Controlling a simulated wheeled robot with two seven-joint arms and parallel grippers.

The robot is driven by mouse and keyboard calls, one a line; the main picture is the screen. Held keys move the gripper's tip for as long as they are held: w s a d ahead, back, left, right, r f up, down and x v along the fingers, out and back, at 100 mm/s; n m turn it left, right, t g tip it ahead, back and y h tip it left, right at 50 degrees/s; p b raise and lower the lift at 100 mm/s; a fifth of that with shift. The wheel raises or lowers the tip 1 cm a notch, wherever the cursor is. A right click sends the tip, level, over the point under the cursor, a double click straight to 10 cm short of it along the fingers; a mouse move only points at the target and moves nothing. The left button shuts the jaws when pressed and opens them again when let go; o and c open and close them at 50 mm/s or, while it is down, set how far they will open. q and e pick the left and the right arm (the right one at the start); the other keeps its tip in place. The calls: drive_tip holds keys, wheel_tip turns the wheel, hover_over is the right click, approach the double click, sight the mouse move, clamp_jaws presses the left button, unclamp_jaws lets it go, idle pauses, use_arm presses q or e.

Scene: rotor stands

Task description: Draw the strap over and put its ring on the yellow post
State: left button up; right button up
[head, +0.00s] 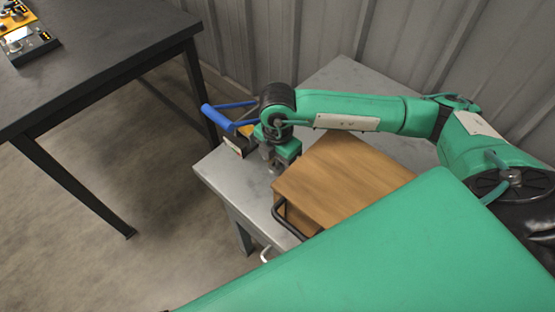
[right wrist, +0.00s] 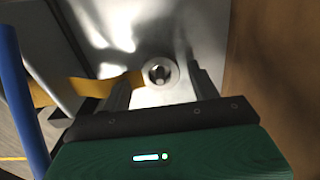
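A yellow-orange strap (right wrist: 92,87) runs in from the left in the right wrist view and ends at a pale round ring (right wrist: 172,82) with a dark centre. The ring lies over the grey metal bench top. My right gripper (right wrist: 160,84) is open, with its fingers on either side of the ring and visible gaps to it. In the head view the right gripper (head: 274,163) points down at the bench's near-left part and hides the ring. I cannot make out the yellow post in either view. My left gripper is not in view.
A wooden box (head: 345,180) stands on the grey bench (head: 214,178) just right of the gripper. A blue handle (head: 228,118) is just left of it and shows in the right wrist view (right wrist: 22,95). A dark table (head: 100,45) stands at upper left. A corrugated wall is behind.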

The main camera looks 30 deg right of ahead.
drive_tip(key=c, duration=0.8)
drive_tip(key=shift+r+p, duration=2)
drive_tip(key=shift+r, duration=1.05)
